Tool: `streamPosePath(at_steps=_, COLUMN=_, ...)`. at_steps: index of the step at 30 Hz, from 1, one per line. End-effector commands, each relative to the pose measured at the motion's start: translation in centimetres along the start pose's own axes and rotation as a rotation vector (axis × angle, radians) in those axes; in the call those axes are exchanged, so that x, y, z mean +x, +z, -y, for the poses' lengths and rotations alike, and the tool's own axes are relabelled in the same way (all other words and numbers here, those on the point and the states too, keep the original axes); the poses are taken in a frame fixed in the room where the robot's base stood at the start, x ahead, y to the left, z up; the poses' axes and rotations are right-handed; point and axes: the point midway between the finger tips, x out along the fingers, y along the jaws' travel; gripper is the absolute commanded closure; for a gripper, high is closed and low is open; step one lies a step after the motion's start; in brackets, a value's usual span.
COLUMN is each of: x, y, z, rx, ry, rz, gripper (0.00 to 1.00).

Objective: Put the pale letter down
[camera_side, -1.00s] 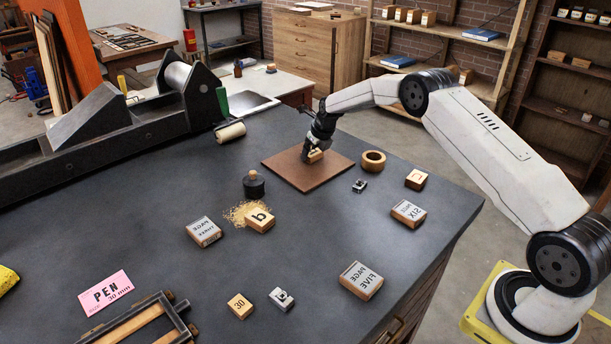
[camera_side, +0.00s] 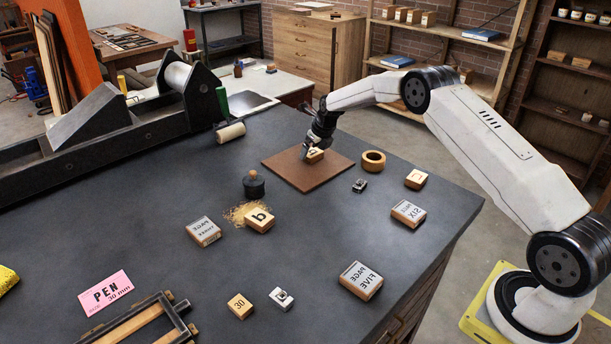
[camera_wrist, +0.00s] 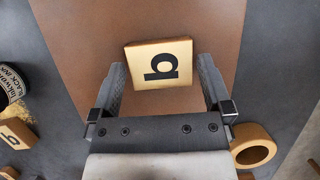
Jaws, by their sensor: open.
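The pale letter block (camera_side: 315,155) lies on the brown board (camera_side: 300,180), and its dark raised letter faces up. In the wrist view the pale letter block (camera_wrist: 159,64) sits just beyond and between the fingers, with a gap showing on both sides. My gripper (camera_side: 309,146) is low over the board, right beside the block. In the wrist view my gripper (camera_wrist: 160,80) is open, with nothing held between its fingers.
A wooden ring (camera_side: 373,161) and a small metal piece (camera_side: 359,186) stand right of the board. Another letter block (camera_side: 260,220) lies by a dark ink bottle (camera_side: 254,185) and sawdust. Several page blocks, including one (camera_side: 361,280), are spread over the bench.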

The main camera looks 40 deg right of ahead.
Motion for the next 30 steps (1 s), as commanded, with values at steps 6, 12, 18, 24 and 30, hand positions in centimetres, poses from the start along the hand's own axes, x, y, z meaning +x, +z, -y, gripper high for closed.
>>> streamPosePath(at_steps=6, x=-2.0, y=0.0, z=0.0, rx=0.001, ry=0.0, rz=0.001, gripper=0.0)
streamPosePath(at_steps=12, x=-4.4, y=0.1, z=0.0, rx=0.001, ry=-0.001, rz=0.001, gripper=0.0)
streamPosePath(at_steps=18, x=-6.9, y=0.0, z=0.1, rx=0.001, ry=0.0, rz=0.001, gripper=0.0)
streamPosePath(at_steps=24, x=-9.3, y=0.0, z=0.1, rx=0.001, ry=-0.001, rz=0.001, gripper=0.0)
streamPosePath(at_steps=30, x=-10.9, y=0.0, z=0.1, rx=0.001, ry=0.0, rz=-0.001, gripper=0.0)
